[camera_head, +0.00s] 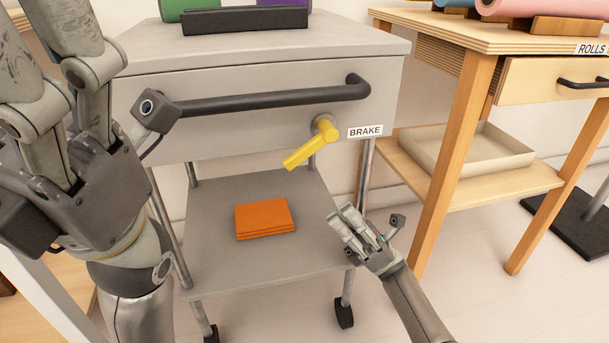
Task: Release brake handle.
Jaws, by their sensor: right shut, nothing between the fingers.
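The yellow brake handle (311,144) is on the front of the grey cart, beside a white label that reads BRAKE (365,131). It slants down to the left from its round pivot. My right gripper (346,218) is shut and empty, below and to the right of the handle and apart from it, near the lower shelf's right edge. My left gripper (62,25) is large at the left, close to the camera, with its fingers pointing up. Its fingertips are cut off by the top edge. It hides the left side of the cart.
The cart (230,86) has a black push bar (265,98) above the handle, a lower shelf (215,215) with a folded orange cloth (264,218), and castors. A wooden table (455,30) with a tray (470,150) stands at the right. The floor between them is clear.

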